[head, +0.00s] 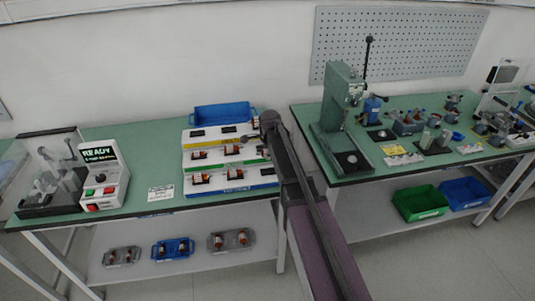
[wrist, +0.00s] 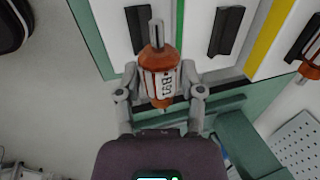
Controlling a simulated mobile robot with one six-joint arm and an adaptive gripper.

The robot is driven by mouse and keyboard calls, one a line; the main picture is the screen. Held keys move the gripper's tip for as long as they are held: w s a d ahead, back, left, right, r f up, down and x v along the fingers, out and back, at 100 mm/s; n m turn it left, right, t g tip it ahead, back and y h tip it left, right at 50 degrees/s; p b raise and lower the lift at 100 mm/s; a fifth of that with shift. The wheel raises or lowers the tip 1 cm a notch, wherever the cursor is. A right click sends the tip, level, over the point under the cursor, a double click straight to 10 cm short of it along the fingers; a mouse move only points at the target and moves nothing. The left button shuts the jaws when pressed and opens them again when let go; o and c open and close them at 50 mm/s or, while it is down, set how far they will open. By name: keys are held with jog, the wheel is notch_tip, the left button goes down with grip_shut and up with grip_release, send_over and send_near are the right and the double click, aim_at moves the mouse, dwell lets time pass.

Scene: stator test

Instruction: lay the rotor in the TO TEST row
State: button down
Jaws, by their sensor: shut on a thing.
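My gripper (wrist: 160,95) is shut on a rotor (wrist: 160,75), an orange and white cylinder with a metal shaft and a label that seems to read B91. In the wrist view the rotor is held above or beside white rack rows with empty black cradles (wrist: 138,28) (wrist: 226,30). Rotors lie in the green-striped row (head: 218,160) and the blue-striped row (head: 235,174). I cannot read the row names.
A blue bin (head: 222,113) stands behind the rack. A READY test box (head: 103,180) and a clear-covered fixture (head: 48,175) stand left. A green press (head: 338,95) is on the right bench. Trays with rotors (head: 172,248) sit on the lower shelf.

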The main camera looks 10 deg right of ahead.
jog(key=shift+f, duration=0.25)
jog(key=b, duration=0.6)
send_over(267, 171)
jog(key=shift+s+f, duration=0.15)
jog(key=shift+f, duration=1.25)
jog(key=shift+s+f, duration=0.15)
jog(key=shift+f, duration=1.2)
jog(key=shift+r, duration=0.1)
jog(key=shift+s+f+b, duration=0.1)
jog(key=shift+f+b, duration=1.1)
jog(key=shift+f, duration=0.05)
jog(key=shift+c, duration=0.7)
grip_release()
jog(key=shift+r, duration=0.15)
